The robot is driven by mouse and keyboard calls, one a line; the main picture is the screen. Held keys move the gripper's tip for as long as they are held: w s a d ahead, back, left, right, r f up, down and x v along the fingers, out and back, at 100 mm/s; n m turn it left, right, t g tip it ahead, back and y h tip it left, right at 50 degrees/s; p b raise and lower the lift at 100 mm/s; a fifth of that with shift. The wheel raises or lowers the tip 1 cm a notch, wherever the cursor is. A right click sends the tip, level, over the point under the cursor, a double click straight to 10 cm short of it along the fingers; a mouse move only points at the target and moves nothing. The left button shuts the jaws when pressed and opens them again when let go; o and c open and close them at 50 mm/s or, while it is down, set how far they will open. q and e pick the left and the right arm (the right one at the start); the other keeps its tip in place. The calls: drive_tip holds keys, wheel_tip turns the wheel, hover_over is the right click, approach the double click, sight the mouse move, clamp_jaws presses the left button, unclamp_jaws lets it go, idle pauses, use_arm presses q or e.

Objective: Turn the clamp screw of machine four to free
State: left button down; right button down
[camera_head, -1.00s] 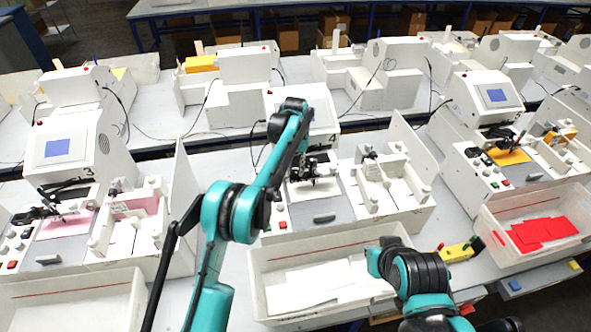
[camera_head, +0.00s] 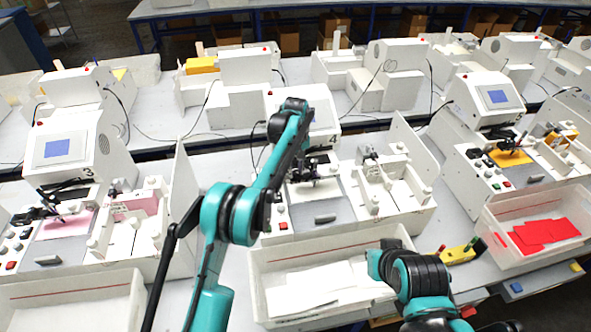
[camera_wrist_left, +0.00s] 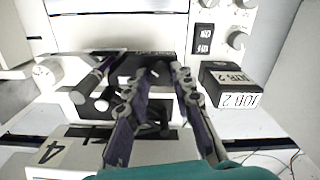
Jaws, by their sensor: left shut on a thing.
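Machine four (camera_head: 345,215) is the white plotter in the middle of the front row, with its "4" showing behind my arm. My left gripper (camera_head: 312,178) is at its pen carriage, over the bed. In the left wrist view my left gripper (camera_wrist_left: 160,72) is shut, its two fingertips close together on the clamp screw at the dark carriage (camera_wrist_left: 128,72). The screw is mostly hidden between the fingertips, so I cannot tell its angle. A dark pen-like cylinder (camera_wrist_left: 95,75) lies beside the fingers.
Machine three (camera_head: 65,150) stands to the left, another plotter (camera_head: 485,105) to the right. A bin of white sheets (camera_head: 262,290) is in front of machine four, a bin with red sheets (camera_head: 490,225) at right. A block marked JOB 2 (camera_wrist_left: 225,85) is close beside the fingers.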

sight(295, 172)
idle(0.4)
use_arm(q)
drive_tip(key=c, duration=1.3)
unclamp_jaws()
wheel_tip(295, 172, up, 12)
